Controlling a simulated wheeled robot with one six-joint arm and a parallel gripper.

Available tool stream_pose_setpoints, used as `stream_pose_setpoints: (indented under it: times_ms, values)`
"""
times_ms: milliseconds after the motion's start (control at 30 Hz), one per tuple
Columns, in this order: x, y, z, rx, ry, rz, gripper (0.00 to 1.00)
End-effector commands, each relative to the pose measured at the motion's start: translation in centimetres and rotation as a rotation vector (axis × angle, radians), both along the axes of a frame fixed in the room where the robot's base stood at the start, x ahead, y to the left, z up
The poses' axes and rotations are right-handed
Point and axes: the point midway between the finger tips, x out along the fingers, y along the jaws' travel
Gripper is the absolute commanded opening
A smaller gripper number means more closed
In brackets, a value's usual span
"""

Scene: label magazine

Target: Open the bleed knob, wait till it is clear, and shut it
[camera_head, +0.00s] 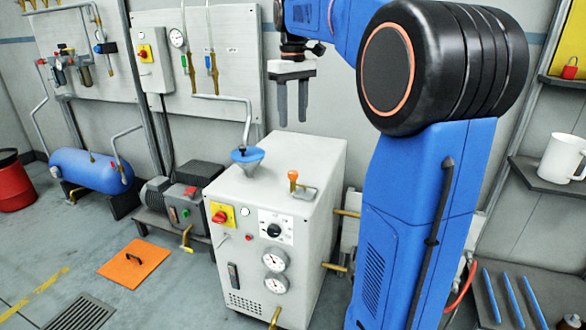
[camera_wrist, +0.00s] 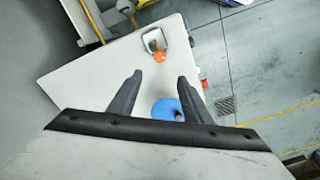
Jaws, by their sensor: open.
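An orange knob (camera_head: 293,175) stands upright on top of the white cabinet (camera_head: 240,190), next to a small metal-framed fitting (camera_head: 304,192). I take it for the bleed knob, though no label is readable. In the wrist view the orange knob (camera_wrist: 160,57) lies just beyond my fingertips, roughly between their lines, beside the fitting (camera_wrist: 153,40). My gripper (camera_head: 292,118) points down, open and empty, above the cabinet top and clear of the knob. Its two dark fingers (camera_wrist: 159,78) also show in the wrist view. Any fluid at the fitting is too small to make out.
A blue funnel (camera_head: 247,155) stands on the cabinet's left edge, under a bent pipe (camera_head: 246,115). The front panel has a red button (camera_head: 219,216), a black dial (camera_head: 273,230) and gauges (camera_head: 275,258). A wall board (camera_head: 225,60) is behind. The cabinet top's right part is bare.

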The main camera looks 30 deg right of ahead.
Motion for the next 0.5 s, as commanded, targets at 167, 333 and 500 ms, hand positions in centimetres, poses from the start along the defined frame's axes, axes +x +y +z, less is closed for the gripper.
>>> stream_pose_setpoints:
  times_ms: [167, 333, 500]
  values:
    - [0.0, 0.0, -1.7, 0.001, 0.003, 0.000, 0.45]
    - [-0.1, 0.0, -4.5, 0.001, 0.003, 0.000, 0.45]
    - [-0.1, 0.0, -7.5, 0.001, 0.003, 0.000, 0.45]
